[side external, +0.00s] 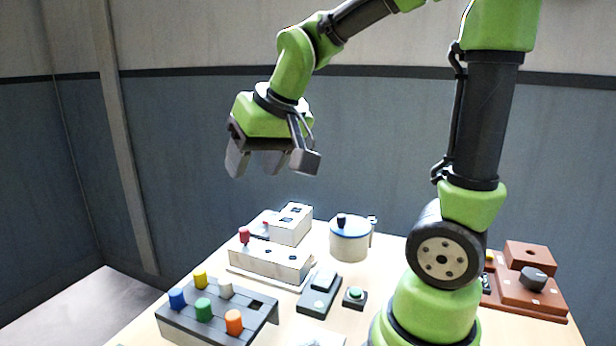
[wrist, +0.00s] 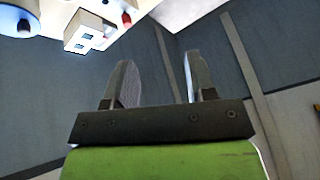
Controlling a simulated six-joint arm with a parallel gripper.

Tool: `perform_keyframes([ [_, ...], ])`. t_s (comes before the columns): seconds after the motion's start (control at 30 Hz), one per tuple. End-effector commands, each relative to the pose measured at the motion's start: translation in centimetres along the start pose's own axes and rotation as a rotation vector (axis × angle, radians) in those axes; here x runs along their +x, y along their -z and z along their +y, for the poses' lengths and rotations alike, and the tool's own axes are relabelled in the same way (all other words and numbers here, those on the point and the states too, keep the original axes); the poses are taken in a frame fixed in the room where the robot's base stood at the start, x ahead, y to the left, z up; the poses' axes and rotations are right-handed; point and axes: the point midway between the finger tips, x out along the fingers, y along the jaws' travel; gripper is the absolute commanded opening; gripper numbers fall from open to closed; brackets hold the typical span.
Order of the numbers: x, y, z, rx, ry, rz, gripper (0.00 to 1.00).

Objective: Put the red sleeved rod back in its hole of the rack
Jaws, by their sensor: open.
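A white block with square openings (side external: 291,224) stands behind the rack, with a small red knob (side external: 265,224) beside it. A white pot (side external: 350,240) is to the right. A grey board (side external: 215,318) with coloured pegs is in front. A brown box (side external: 528,255) stands far right.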

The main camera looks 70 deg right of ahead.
Motion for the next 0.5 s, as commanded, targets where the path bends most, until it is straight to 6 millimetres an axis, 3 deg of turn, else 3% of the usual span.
perform_keyframes([
  [0.03,-1.9,-1.7,-0.6,-0.013,0.043,0.016,0.51],
  [0.1,-3.9,-4.0,-1.0,-0.028,0.096,0.020,0.51],
  [0.2,-5.7,-7.1,-1.3,-0.049,0.165,0.023,0.51],
  [0.33,-7.0,-9.9,-1.3,-0.070,0.230,0.023,0.51],
  [0.4,-7.3,-10.7,-1.3,-0.075,0.250,0.021,0.56],
  [0.5,-7.4,-11.2,-1.3,-0.080,0.262,0.020,0.56],
])
